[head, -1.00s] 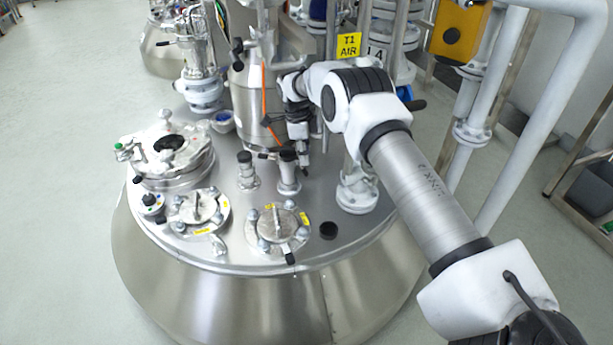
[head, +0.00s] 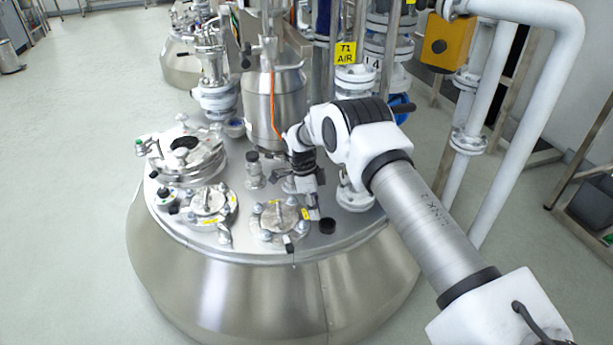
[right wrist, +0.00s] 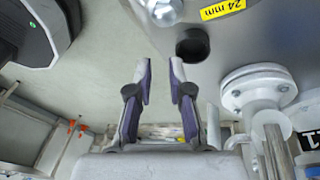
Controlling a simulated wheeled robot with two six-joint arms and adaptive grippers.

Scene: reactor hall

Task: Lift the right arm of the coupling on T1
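The steel vessel T1 (head: 290,290) fills the middle of the head view, with short fittings on its lid. One upright stub with a dark top (head: 254,170) stands left of my right wrist. A second stub (head: 289,184) is mostly hidden behind that wrist. I cannot make out which fitting is the coupling or see its arms clearly. My right gripper (head: 313,212) points down over the front of the lid, near a small black cap (head: 327,226). In the right wrist view its fingers (right wrist: 162,62) are apart with nothing between them. My left gripper is not in view.
A round manway (head: 185,155) and bolted covers (head: 279,216) crowd the lid. A steel cylinder (head: 275,105) hangs behind my wrist. A white flanged nozzle (right wrist: 258,88) stands beside the gripper. White pipes (head: 520,130) rise at right; floor at left is clear.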

